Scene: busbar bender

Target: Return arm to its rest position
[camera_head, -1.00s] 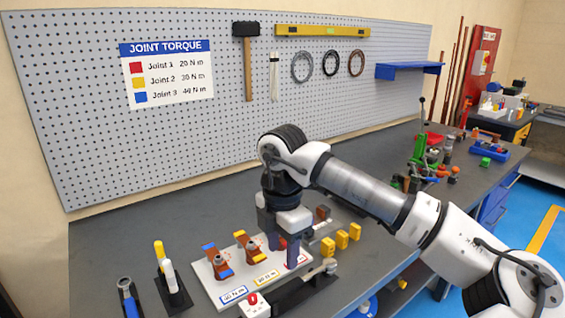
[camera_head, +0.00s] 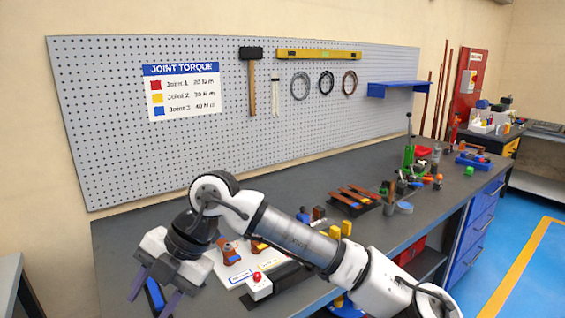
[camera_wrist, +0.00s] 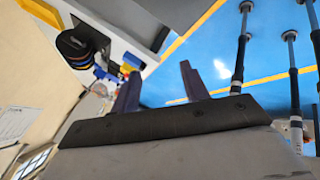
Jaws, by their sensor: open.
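My arm crosses the lower part of the head view from the bottom right. My gripper (camera_head: 155,296) hangs at the lower left, near the front left of the grey workbench (camera_head: 118,240), tilted downward. Its two purple-grey fingers are apart with nothing held between them. In the wrist view the gripper (camera_wrist: 158,72) shows both fingers spread, with blue floor (camera_wrist: 165,88) behind them.
A white box with a red button (camera_head: 258,285) sits at the bench front. Yellow blocks (camera_head: 340,231) and a dark tray with copper bars (camera_head: 355,198) lie beyond my arm. A pegboard (camera_head: 120,150) backs the bench. Open blue floor (camera_head: 500,250) lies to the right.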

